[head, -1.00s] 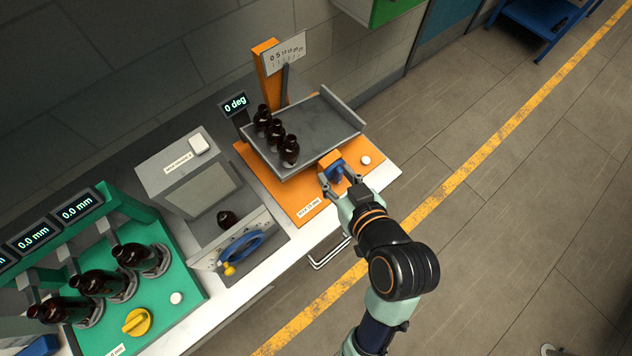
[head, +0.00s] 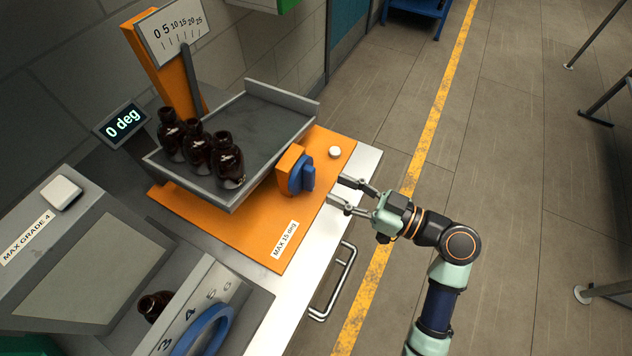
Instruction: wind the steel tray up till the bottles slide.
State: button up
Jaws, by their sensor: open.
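The grey steel tray (head: 262,127) sits on the orange tilt stand (head: 222,228) in the head view. Three amber bottles (head: 229,164) stand upright in a row along its left end. The display (head: 122,124) reads 0 deg.
An angle scale (head: 174,32) marked 0 to 25 stands behind the tray. A white button (head: 335,152) is on the orange base. At lower left is a grey machine with a blue handwheel (head: 205,332) and another bottle (head: 153,305). A bench handle (head: 333,284) juts out below my gripper.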

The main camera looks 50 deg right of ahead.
aim_at(314, 179)
jog(key=x, duration=0.5)
jog(key=shift+w+b, duration=0.2)
jog(key=shift+b, duration=0.15)
grip_shut()
